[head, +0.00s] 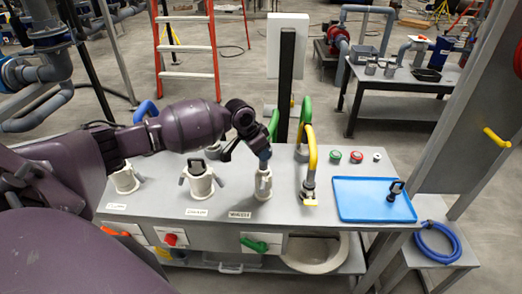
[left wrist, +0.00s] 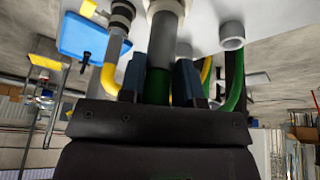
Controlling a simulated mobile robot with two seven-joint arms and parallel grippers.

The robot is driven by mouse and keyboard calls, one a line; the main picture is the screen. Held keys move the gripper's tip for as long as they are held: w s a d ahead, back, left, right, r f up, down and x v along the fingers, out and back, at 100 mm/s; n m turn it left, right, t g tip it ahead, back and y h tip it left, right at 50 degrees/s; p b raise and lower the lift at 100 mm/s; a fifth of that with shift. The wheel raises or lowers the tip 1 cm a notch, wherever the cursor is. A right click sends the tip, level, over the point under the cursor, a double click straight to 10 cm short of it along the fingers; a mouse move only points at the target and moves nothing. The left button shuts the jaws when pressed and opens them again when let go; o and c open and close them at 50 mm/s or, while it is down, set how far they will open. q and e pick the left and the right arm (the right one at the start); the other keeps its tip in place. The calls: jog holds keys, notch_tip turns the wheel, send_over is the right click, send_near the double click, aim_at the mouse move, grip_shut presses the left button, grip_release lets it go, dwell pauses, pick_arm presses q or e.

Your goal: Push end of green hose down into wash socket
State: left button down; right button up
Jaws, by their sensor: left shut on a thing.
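My left gripper (head: 264,156) is shut on the green hose (left wrist: 158,85) near its end. It points down, just above a pale socket (head: 263,187) at the front of the bench, behind the rightmost of three white labels. In the left wrist view the hose's grey end (left wrist: 160,52) is in line with the pale socket (left wrist: 166,8) and meets its mouth; how far it is inside, I cannot tell. The green hose loops up behind the gripper in the head view (head: 274,124). My right gripper is not in view.
Two other pale sockets (head: 198,184) (head: 125,180) stand to the left. A yellow hose (head: 312,148) stands close on the right. A blue tray (head: 360,205) holds a black-handled part (head: 395,189). Buttons (head: 356,157) sit behind it. A dark post (head: 286,85) rises behind.

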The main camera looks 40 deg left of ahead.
pick_arm(q)
jog(key=shift+f, duration=0.25)
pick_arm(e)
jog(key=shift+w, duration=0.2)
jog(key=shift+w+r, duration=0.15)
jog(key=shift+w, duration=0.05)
pick_arm(q)
jog(key=c, duration=0.8)
grip_release()
jog(key=shift+o, duration=0.3)
jog(key=shift+r, duration=0.1)
jog(key=shift+s+a+r, duration=0.1)
jog(key=shift+a+r, duration=0.05)
jog(key=shift+r, duration=0.2)
jog(key=p+v, duration=0.1)
jog(key=v, duration=0.8)
jog(key=shift+r, duration=0.35)
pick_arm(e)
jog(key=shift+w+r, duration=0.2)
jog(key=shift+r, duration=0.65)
pick_arm(q)
jog(key=shift+s, duration=0.1)
